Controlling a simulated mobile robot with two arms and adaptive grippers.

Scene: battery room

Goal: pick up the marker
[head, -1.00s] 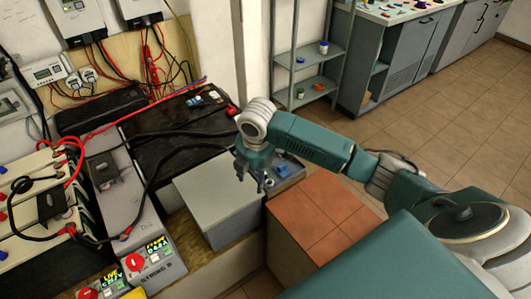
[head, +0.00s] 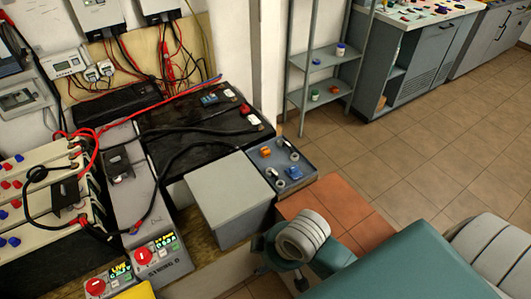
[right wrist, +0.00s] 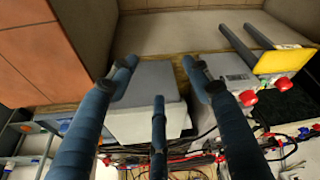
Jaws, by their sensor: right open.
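I cannot make out a marker in either view. A blue-grey tray (head: 308,166) holds small items, among them an orange one (head: 265,152) and a blue one (head: 279,142); they are too small to name. My right gripper (right wrist: 158,82) is open, with its fingers spread and nothing between them. In the right wrist view the fingers point toward a light grey box (right wrist: 146,120). In the head view my right wrist is below and right of that box (head: 228,190), and the fingers are mostly hidden. My left gripper is in neither view.
Black batteries (head: 190,130) with cables stand behind the box. Two units with red knobs (head: 95,286) and a yellow object (head: 138,292) are at lower left. An orange-brown tiled top (head: 335,200) lies right of the box. A shelf rack (head: 325,60) stands behind open floor.

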